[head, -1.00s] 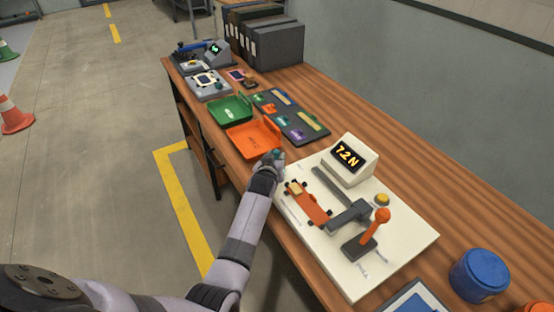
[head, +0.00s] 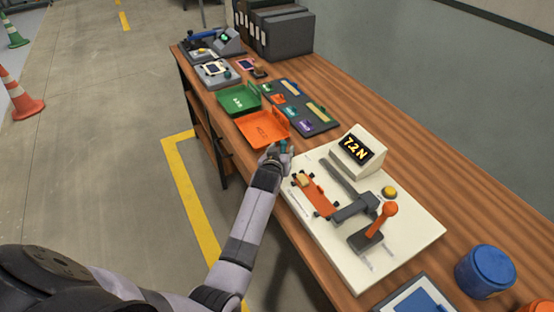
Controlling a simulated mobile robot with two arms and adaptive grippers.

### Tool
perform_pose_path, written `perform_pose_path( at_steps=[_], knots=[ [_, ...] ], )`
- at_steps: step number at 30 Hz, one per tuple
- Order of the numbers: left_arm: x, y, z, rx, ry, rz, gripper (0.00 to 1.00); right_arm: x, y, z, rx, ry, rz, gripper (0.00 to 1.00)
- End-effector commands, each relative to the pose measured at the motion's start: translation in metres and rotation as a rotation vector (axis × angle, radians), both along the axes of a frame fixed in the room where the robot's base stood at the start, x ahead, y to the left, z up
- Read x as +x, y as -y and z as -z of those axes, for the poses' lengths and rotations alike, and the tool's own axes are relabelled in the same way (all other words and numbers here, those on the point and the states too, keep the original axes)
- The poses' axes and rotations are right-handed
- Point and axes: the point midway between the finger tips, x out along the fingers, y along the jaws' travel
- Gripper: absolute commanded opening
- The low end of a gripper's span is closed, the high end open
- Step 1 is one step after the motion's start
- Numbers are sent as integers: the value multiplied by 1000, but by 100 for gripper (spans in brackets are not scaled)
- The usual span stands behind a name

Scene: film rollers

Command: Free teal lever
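My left gripper (head: 278,155) is at the table's front edge, between the orange tray and the white test board. A small teal piece (head: 284,146) shows at its fingertips; it may be the teal lever, but it is too small to be sure. I cannot tell whether the fingers are closed on it or only beside it. An orange-knobbed lever (head: 382,220) stands on the white board (head: 405,245), beside a dark grey clamp arm (head: 352,208) and an orange wheeled piece (head: 317,197). A display (head: 357,150) there reads 7.2 N. My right gripper is out of view.
A blue tub (head: 485,270) stands at the right front. Dark binders (head: 285,36) stand at the far end. The back right tabletop is clear.

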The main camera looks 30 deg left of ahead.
Motion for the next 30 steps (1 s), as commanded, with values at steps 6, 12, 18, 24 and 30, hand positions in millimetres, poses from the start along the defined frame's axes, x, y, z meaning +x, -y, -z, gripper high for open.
perform_pose_path(
  at_steps=[6,12,18,24,30],
  knots=[
    [-40,9,-16,-1,1,-1,40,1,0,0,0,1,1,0],
    [-69,16,-28,0,0,-1,40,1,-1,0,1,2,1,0],
    [-82,19,-34,1,-1,-2,40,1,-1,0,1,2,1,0],
    [-84,19,-35,1,-1,-2,40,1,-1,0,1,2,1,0],
    [-82,16,-34,16,-1,-3,32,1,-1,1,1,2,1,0]
  ],
)
